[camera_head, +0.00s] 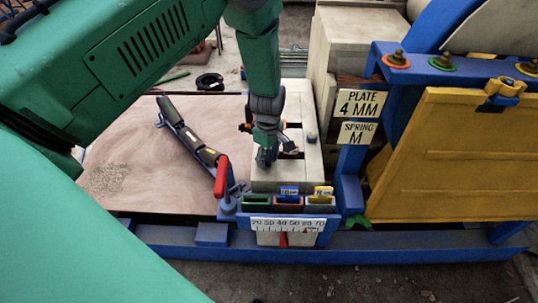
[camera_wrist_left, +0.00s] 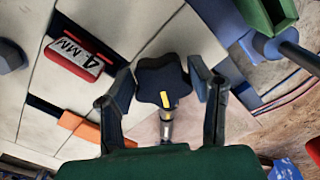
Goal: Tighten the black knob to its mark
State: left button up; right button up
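The black knob (camera_wrist_left: 163,82) shows in the left wrist view as a dark, star-shaped knob with a yellow line on its face. A metal stem shows below it. My left gripper (camera_wrist_left: 163,84) has its fingers on either side of the knob, with a narrow gap at the left finger; contact at the right finger is unclear. In the head view my left gripper (camera_head: 267,155) points down over the pale slotted block (camera_head: 268,187) and hides the knob. The mark for the knob is not clearly visible. My right gripper is not in view.
A red-handled lever (camera_head: 221,177) stands left of coloured bins (camera_head: 288,202) and a scale with a red pointer (camera_head: 283,239). A blue frame and yellow panel (camera_head: 455,150) stand at the right.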

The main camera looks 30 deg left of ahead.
pick_arm(q)
jog(key=shift+w+a+f, duration=0.1)
jog(key=shift+a+f, duration=0.05)
jog(key=shift+a, duration=0.55)
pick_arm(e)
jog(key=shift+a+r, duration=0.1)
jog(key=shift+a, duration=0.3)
pick_arm(q)
jog(key=shift+d, duration=0.15)
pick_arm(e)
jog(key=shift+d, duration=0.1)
pick_arm(q)
jog(key=shift+m, duration=0.3)
jog(key=m, duration=0.2)
jog(key=shift+m+p, duration=0.3)
jog(key=m, duration=0.3)
jog(key=shift+w+m, duration=0.1)
jog(key=shift+m, duration=0.2)
jog(key=m+p, duration=0.1)
jog(key=m, duration=0.4)
jog(key=shift+w+m, duration=0.1)
jog(key=shift+m, duration=2.4)
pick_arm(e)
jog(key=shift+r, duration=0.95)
pick_arm(q)
jog(key=shift+r, duration=0.2)
